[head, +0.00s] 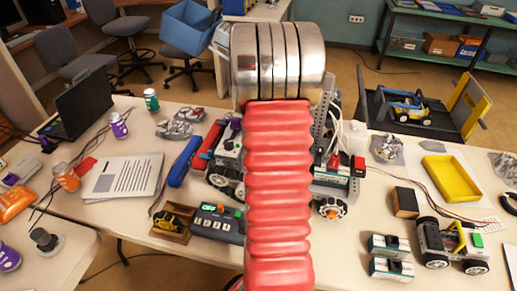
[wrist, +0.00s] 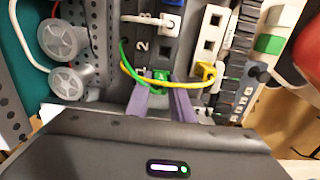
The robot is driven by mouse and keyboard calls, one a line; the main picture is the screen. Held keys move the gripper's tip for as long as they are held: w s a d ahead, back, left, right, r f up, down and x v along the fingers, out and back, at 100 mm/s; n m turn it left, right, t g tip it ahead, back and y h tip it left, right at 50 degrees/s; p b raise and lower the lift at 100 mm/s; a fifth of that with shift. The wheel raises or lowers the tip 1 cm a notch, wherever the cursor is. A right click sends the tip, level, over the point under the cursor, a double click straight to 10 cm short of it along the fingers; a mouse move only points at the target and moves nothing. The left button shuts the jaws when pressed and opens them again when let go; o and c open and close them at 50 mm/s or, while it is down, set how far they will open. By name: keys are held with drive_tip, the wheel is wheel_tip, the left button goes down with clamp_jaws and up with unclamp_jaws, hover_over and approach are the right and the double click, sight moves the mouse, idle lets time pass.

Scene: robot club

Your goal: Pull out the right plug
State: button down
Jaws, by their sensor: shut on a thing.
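In the wrist view, my gripper (wrist: 163,88) has its two purple-grey fingers on either side of a green plug (wrist: 160,76), shut on it. The green plug sits at a dark port block (wrist: 142,68), with a green cable looping up to its left. A yellow plug (wrist: 205,72) with a yellow cable sits just right of my fingers, at a light port block (wrist: 211,30). A white plug (wrist: 169,22) sits higher up in the dark block. In the head view my red arm hides my gripper and these plugs.
In the wrist view, grey wheels (wrist: 66,60) and a perforated beam are at the left. In the head view, a wheeled robot (head: 223,160) stands behind my arm on the table (head: 140,225). A keypad box (head: 217,222) and small modules (head: 390,257) lie nearby.

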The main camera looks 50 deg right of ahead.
drive_tip(key=shift+r, duration=2.2)
idle(0.6)
drive_tip(key=shift+r, duration=0.9)
